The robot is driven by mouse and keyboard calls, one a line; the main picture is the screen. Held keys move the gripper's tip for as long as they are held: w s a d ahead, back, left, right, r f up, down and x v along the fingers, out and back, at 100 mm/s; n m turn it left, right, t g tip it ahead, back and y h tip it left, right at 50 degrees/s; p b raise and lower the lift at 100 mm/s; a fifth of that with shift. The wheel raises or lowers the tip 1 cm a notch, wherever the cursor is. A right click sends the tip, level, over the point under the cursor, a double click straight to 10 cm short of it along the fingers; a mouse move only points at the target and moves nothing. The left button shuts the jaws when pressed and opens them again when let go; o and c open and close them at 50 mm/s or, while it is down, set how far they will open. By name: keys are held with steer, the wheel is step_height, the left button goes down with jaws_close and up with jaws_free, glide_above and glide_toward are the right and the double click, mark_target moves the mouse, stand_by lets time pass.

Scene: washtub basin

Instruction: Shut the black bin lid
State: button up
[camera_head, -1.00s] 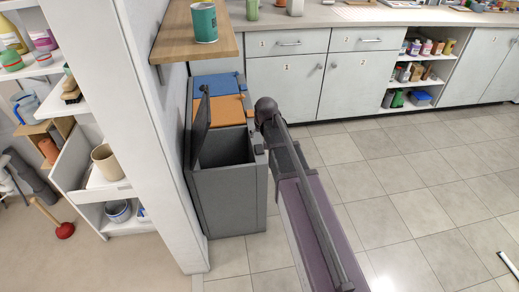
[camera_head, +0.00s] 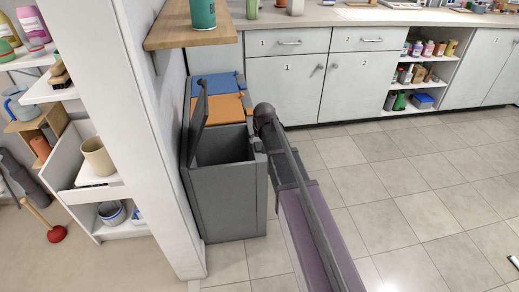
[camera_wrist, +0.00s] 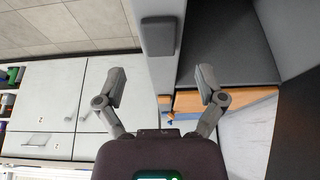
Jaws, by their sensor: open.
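The black bin lid (camera_head: 200,116) stands raised, nearly upright, on the wall side of the dark grey bin (camera_head: 224,203) in the head view. The bin's opening shows dark and empty-looking. A dark surface at the right edge seems to be the lid. My gripper (camera_wrist: 161,87) is open with nothing between its fingertips, above the rim side.
Bins with orange (camera_head: 219,105) and blue (camera_head: 214,87) lids, both shut, stand behind the dark bin. A wooden shelf (camera_head: 195,30) with a green can juts out above them. A white wall panel borders the bins at left.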

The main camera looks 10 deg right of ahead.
mark_target(259, 146)
steer(key=shift+b+x, duration=1.9)
steer(key=shift+x, duration=0.5)
